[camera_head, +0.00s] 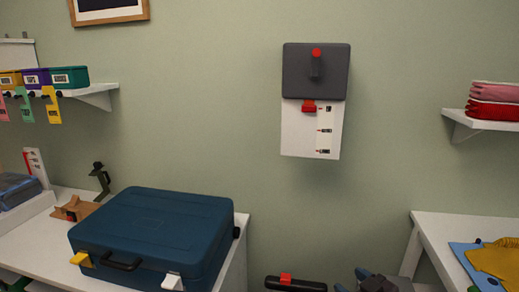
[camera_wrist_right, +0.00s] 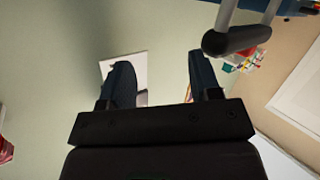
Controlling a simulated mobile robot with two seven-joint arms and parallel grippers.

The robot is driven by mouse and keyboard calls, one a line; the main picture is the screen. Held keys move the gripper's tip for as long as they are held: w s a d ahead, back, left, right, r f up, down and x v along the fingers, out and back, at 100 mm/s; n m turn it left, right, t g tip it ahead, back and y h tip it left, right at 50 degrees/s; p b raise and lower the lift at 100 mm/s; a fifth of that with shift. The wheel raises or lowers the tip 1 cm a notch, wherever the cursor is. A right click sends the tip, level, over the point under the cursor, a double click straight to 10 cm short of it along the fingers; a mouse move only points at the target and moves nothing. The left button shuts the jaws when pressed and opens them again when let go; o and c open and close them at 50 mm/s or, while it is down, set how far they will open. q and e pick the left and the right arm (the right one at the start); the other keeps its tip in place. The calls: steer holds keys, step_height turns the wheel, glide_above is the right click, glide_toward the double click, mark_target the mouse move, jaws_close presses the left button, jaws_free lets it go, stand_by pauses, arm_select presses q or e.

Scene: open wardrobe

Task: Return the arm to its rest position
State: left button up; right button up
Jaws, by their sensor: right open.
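My right gripper (camera_head: 362,275) shows at the bottom edge of the head view, right of centre, with its dark blue-grey fingers partly cut off by the frame. In the right wrist view my right gripper (camera_wrist_right: 158,62) has its two dark fingers apart, with nothing between them. A white panel (camera_wrist_right: 109,66) shows behind the left finger there. My left gripper is in neither view.
A grey wall box (camera_head: 300,75) with a red-tipped lever hangs above a white panel. A closed blue suitcase (camera_head: 160,225) lies on the left table. A black bar (camera_head: 300,286) with a red part is at bottom centre. The right table (camera_head: 440,225) holds yellow cloth (camera_head: 498,260).

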steer(key=s+d+f+m+g+h, duration=0.1)
steer(key=s+d+f+m+h, duration=0.2)
steer(key=s+f, duration=0.6)
steer(key=s+d+f+m+g+h, duration=0.1)
steer(key=s+d+f+m+h, duration=0.2)
steer(key=s+f, duration=0.7)
steer(key=s, duration=0.7)
steer(key=shift+g, duration=0.4)
steer(key=shift+s, duration=0.1)
